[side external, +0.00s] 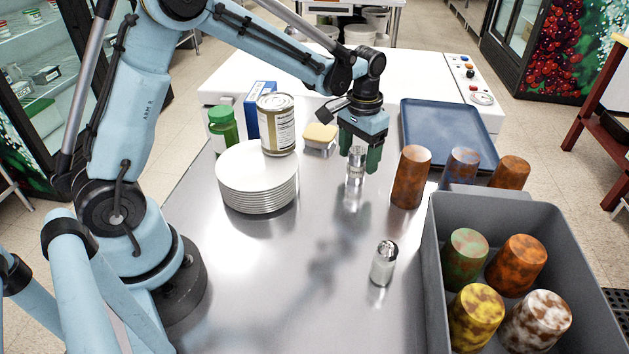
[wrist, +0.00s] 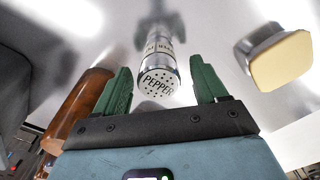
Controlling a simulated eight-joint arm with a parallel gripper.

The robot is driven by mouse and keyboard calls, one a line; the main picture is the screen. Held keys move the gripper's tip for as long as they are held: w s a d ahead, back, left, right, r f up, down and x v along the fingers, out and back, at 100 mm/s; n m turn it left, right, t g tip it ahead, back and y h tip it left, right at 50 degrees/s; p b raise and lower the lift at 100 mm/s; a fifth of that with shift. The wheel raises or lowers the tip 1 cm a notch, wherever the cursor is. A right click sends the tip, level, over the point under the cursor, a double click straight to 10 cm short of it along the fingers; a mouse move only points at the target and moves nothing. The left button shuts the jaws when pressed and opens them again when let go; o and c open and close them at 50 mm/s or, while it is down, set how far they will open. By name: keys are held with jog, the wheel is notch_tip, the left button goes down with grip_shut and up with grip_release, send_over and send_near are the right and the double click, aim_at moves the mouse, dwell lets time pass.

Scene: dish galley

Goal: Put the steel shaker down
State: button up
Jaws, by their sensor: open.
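The steel shaker (side external: 356,167) stands upright on the steel counter (side external: 300,270), right of the plate stack. In the wrist view the steel shaker (wrist: 158,75) shows its perforated top marked PEPPER, between the two green fingers. My gripper (side external: 361,160) points down over it, with its fingers apart on either side. In the wrist view my gripper (wrist: 161,75) is open, and a gap shows between the shaker and each finger. The shaker's base looks to be on the counter, with its reflection below it.
A stack of white plates (side external: 257,180) with a can (side external: 276,124) is at left. A sponge (side external: 320,136) sits behind the shaker. A brown cup (side external: 410,178) stands close right. A glass shaker (side external: 383,264) stands in front, beside a grey crate (side external: 440,315) of cups.

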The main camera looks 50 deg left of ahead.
aim_at(357, 164)
jog(key=shift+s+f, duration=0.1)
jog(key=shift+f, duration=1.4)
jog(key=c, duration=1.2)
